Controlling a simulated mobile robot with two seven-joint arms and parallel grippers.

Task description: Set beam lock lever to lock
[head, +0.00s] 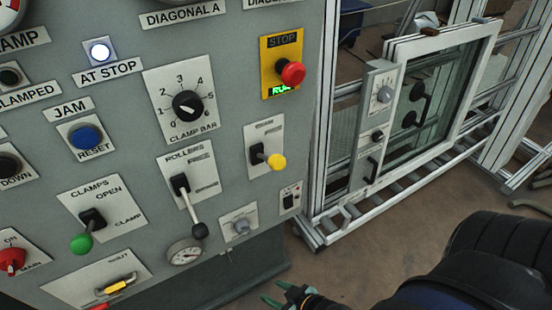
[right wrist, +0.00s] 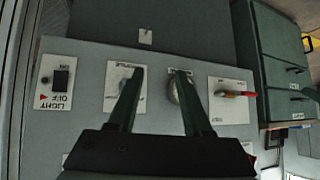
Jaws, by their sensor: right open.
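I cannot read a beam lock label in either view. A lever with a yellow knob (head: 277,161) sticks out to the right from a plate with blurred labels in the head view. A yellow-handled lever (head: 119,286) lies on a plate at the panel's lower left. In the right wrist view a red and yellow lever (right wrist: 236,94) lies sideways on a white plate, its labels too small to read. My right gripper (head: 280,297) is open and empty below the panel; its two dark fingers (right wrist: 158,92) stand apart in the right wrist view. My left gripper is not in view.
The grey panel also bears the rollers lever (head: 190,205), the green-knobbed clamps lever (head: 82,242), a gauge (head: 185,251), a red stop button (head: 291,72) and a light switch (right wrist: 60,79). A metal frame with a glass pane (head: 440,90) stands right. Open floor lies between.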

